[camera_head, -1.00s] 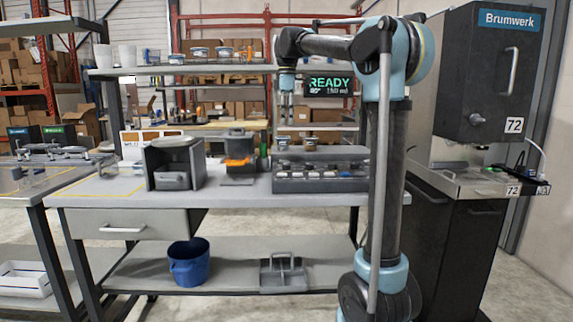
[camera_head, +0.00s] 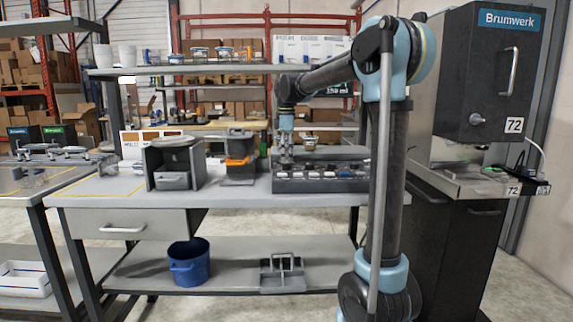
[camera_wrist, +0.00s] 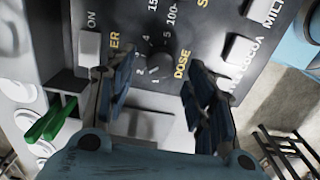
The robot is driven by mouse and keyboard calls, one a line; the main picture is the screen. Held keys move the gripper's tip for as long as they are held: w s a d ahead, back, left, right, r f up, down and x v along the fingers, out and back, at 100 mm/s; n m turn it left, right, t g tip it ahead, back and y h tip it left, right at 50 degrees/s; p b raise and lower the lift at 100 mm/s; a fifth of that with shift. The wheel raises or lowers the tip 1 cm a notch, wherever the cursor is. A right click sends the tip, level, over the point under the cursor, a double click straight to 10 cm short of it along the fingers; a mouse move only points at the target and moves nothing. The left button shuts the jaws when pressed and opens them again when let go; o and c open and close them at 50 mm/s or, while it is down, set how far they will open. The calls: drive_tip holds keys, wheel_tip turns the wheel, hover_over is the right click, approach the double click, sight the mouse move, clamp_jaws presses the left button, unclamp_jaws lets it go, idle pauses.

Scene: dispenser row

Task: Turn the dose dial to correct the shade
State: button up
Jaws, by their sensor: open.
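In the wrist view a small dark round dial (camera_wrist: 156,66) sits on a dark panel (camera_wrist: 210,42), ringed by numbers, with the yellow word DOSE beside it. My gripper (camera_wrist: 158,80) is open, one finger on each side of the dial in this view. The fingers hold nothing. I cannot tell whether they touch the dial or the panel. In the head view my gripper (camera_head: 285,158) points down over the left end of a dark unit with a row of light buttons (camera_head: 325,177) on the bench. The dial cannot be made out there.
A card with brown and orange swatches (camera_head: 150,137) stands behind. White buttons (camera_wrist: 89,46) flank the dial.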

sight(286, 167)
drive_tip(key=shift+f, duration=1.5)
drive_tip(key=c, duration=1.1)
